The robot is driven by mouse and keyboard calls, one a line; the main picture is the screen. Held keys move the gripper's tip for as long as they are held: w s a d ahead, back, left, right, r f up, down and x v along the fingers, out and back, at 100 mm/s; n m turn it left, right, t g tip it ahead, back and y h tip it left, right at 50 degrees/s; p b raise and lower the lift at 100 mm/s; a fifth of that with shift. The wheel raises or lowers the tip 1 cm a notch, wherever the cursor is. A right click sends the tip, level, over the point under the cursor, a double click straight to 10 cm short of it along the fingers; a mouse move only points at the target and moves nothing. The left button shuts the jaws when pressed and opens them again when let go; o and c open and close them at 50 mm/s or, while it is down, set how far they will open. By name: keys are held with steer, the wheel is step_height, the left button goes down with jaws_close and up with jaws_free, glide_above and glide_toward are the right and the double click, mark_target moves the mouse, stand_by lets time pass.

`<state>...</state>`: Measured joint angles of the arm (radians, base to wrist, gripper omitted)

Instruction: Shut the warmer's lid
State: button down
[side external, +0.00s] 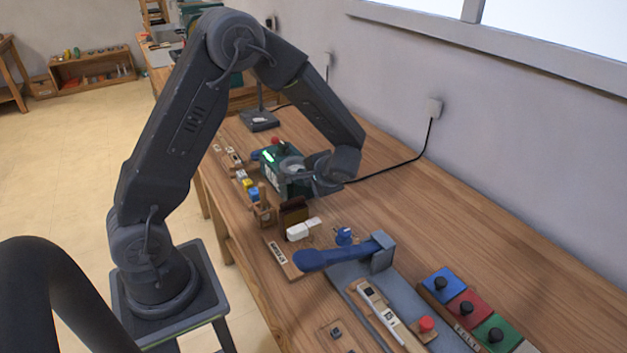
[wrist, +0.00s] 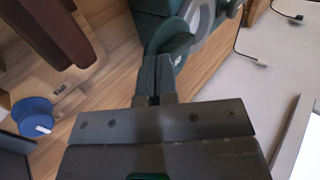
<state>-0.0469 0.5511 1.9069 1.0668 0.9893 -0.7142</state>
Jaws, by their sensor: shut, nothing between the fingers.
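A dark green box with a small lit green display (side external: 268,156), which looks like the warmer, stands on the bench beyond the middle. My gripper (side external: 288,172) is at this box and covers much of its top and near side. In the wrist view my gripper's fingers (wrist: 154,72) are shut and empty. Their tips are close to a dark green rounded part (wrist: 165,32) with a grey ring (wrist: 204,14) beside it. I cannot tell whether they touch. The lid's position is not clear behind my gripper.
Nearer on the bench are a small brown box (side external: 294,211), white blocks (side external: 298,231) and a blue lever (side external: 340,254) on a grey plate. Coloured panels with black knobs (side external: 465,306) lie at the front right. A cable (side external: 408,164) runs to the wall.

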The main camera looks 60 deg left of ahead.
mark_target(296, 172)
steer(key=a, duration=0.8)
steer(key=shift+a, duration=0.25)
steer(key=d, duration=0.5)
steer(key=shift+w+r, duration=0.1)
steer(key=shift+r, duration=0.05)
steer(key=v, duration=0.9)
steer(key=s+d+r+t+h, duration=0.2)
steer(key=s+d+r+h, duration=0.2)
steer(key=s, duration=0.5)
steer(key=s+d+r+t+h, duration=0.3)
steer(key=s+d+r+h, duration=0.2)
steer(key=s+d+r, duration=0.3)
steer(key=shift+s+d+r+t, duration=0.25)
steer(key=shift+s+d, duration=0.35)
steer(key=shift+d, duration=0.3)
